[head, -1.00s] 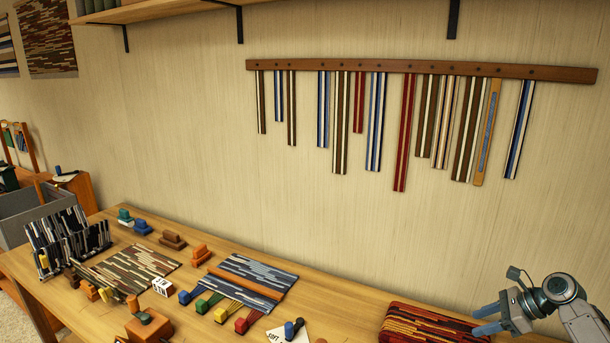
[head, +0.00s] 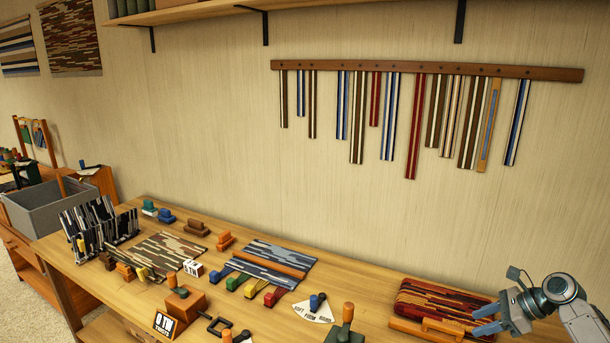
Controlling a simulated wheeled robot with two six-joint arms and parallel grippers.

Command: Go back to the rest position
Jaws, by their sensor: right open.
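My right gripper (head: 487,317) is at the lower right in the head view. Its blue fingers point left and stand apart with nothing between them. It shows beside the right end of a red and dark striped woven stack (head: 445,305) on the wooden table (head: 360,270); I cannot tell its height above the table. My left gripper is not in view.
Woven mats (head: 265,262), colored blocks (head: 225,240), a dial card (head: 313,310) and a rack of dark striped pieces (head: 97,225) cover the table. A grey bin (head: 45,210) stands at the left. Woven strips hang from a wall rail (head: 430,70).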

